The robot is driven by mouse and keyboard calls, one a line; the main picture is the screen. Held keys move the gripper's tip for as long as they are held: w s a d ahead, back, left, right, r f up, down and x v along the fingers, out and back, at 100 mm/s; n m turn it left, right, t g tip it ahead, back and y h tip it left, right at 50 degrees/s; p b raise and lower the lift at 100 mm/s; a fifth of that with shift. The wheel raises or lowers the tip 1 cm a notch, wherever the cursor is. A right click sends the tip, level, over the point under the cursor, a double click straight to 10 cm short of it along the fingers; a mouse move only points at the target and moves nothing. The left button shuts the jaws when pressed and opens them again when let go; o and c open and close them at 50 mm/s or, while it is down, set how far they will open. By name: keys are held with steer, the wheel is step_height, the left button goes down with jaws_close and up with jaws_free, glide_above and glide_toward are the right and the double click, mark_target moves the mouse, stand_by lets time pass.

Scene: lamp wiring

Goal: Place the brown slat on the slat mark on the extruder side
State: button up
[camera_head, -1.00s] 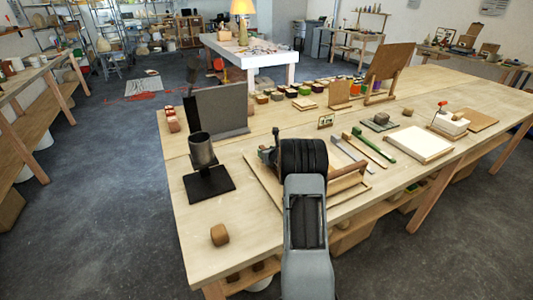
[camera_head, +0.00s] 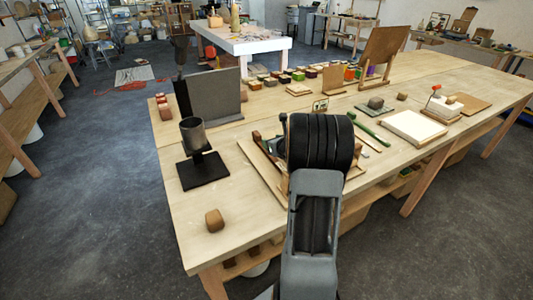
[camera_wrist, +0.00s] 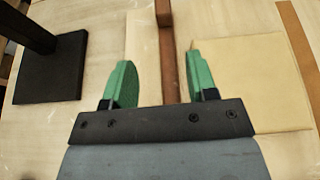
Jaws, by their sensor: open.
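A reddish-brown bar (camera_wrist: 169,60), apparently the brown slat, runs lengthwise between the two green fingers of my gripper (camera_wrist: 160,65) in the wrist view. My gripper is open, with a gap between the bar and the left finger; the right finger is closer to it. I cannot tell whether that finger touches it. In the head view my black wrist hides the fingers and most of the bar. The black stand with an upright cup (camera_head: 195,135), perhaps the extruder, is left of my wrist; its base plate (camera_wrist: 50,75) shows in the wrist view. I cannot make out the slat mark.
A pale board (camera_head: 252,160) lies under my wrist. A grey upright panel (camera_head: 215,98) stands behind the cup. A green tool (camera_head: 370,132) and a white tray (camera_head: 417,128) lie to the right. The front left tabletop is mostly clear.

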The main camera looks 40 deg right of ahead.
steer(key=s+a+r+n+g+y, duration=0.2)
steer(key=a+n, duration=0.4)
steer(key=a, duration=0.2)
steer(key=s+a+r+n+g+y, duration=0.1)
steer(key=s+a+r+n+y, duration=0.15)
steer(key=a+n, duration=0.55)
steer(key=s+a+r+n+g+y, duration=0.25)
steer(key=a+n, duration=0.25)
steer(key=a, duration=0.4)
steer(key=s+a+n+g+h, duration=0.2)
steer(key=s+n, duration=0.6)
steer(key=n, duration=0.1)
steer(key=s+a+f+n+g+h, duration=0.1)
steer(key=s+a+n+g+h, duration=0.1)
steer(key=s+n, duration=0.6)
steer(key=shift+s+a+f+n+h, duration=0.3)
steer(key=shift+s+a+n+h, duration=0.1)
steer(key=shift+n+h, duration=0.3)
